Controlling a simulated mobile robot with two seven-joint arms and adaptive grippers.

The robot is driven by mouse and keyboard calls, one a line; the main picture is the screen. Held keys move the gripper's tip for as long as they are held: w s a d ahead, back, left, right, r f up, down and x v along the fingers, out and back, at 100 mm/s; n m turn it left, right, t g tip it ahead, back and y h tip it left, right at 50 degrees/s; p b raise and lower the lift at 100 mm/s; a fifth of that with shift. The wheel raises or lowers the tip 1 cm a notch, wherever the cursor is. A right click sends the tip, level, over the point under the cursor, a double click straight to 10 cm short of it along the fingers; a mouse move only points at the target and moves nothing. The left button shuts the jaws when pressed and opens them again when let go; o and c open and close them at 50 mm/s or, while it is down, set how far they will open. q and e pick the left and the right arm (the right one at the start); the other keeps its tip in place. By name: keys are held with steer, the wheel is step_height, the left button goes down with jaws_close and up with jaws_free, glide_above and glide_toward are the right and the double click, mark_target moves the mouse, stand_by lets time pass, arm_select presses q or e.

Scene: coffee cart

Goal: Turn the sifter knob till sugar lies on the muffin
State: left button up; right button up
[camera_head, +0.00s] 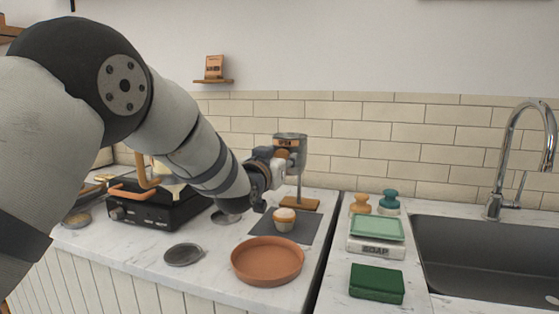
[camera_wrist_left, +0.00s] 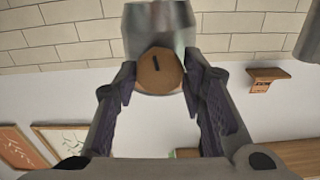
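The sifter (camera_head: 291,146) is a grey metal cup on a stand with a wooden base (camera_head: 298,203). Its round wooden knob (camera_wrist_left: 158,72) has a dark slot mark, slightly tilted from vertical in the left wrist view. My left gripper (camera_wrist_left: 159,83) has one fingertip on each side of the knob, seemingly touching it. In the head view my left gripper (camera_head: 262,172) reaches the sifter's left side and partly hides it. The muffin (camera_head: 284,219) stands on a dark mat (camera_head: 301,231) below the sifter. Its top looks pale tan; I cannot tell whether sugar lies there. My right gripper is out of view.
A terracotta dish (camera_head: 268,262) and a dark round disc (camera_head: 184,254) lie in front of the mat. A black cooker (camera_head: 155,207) stands left, under my arm.

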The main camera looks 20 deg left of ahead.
arm_select(q)
steer(key=shift+o, duration=0.9)
steer(key=shift+s+f, duration=0.1)
steer(key=s, duration=1.2)
steer(key=shift+a, duration=0.2)
